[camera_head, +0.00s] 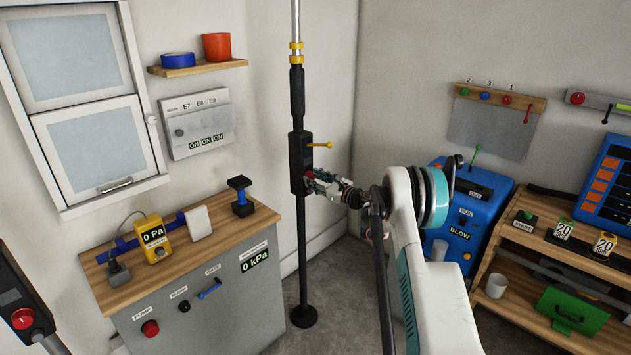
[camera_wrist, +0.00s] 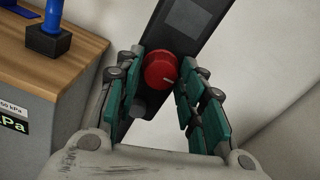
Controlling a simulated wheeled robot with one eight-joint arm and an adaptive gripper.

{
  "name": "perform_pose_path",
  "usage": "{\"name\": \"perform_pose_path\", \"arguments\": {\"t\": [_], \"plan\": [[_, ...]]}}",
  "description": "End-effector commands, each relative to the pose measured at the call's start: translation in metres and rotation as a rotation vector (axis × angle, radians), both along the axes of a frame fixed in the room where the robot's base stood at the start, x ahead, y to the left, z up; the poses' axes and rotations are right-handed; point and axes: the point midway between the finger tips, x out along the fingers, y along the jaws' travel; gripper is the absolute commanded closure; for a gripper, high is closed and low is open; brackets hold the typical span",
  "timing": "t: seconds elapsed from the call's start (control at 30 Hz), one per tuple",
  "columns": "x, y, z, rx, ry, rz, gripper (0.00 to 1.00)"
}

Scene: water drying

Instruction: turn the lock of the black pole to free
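The black pole (camera_head: 301,225) stands upright on a round foot, with a black box (camera_head: 295,162) partway up. A yellow lever (camera_head: 320,145) sticks out to the right from the box's upper part. A red knob (camera_wrist: 160,70) with a pale mark sits on the box's face; it also shows at my fingers in the head view (camera_head: 309,175). My gripper (camera_wrist: 162,78) has one finger pad on each side of the knob, with the knob between them near the tips. The fingers look parted a little wider than the knob; whether either touches it is unclear.
A wooden-topped cabinet (camera_head: 200,255) with gauges stands left of the pole. A blue blower machine (camera_head: 466,215) and a shelf bench (camera_head: 520,260) stand right, beyond my arm. Another dark device with a red knob (camera_head: 22,318) shows at lower left.

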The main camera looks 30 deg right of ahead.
Motion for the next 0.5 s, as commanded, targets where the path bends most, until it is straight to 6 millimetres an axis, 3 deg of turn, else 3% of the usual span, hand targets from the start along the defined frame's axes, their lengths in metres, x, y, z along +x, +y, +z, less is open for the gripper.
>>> {"name": "perform_pose_path", "arguments": {"t": [0.03,0.1,0.5], "plan": [[-0.0001,0.0000,0.0000,0.000,0.000,0.000,0.83],[-0.0001,0.0000,0.0000,0.000,0.000,0.000,0.94],[-0.0001,-0.0001,-0.0001,-0.046,-0.017,0.000,0.94]]}}
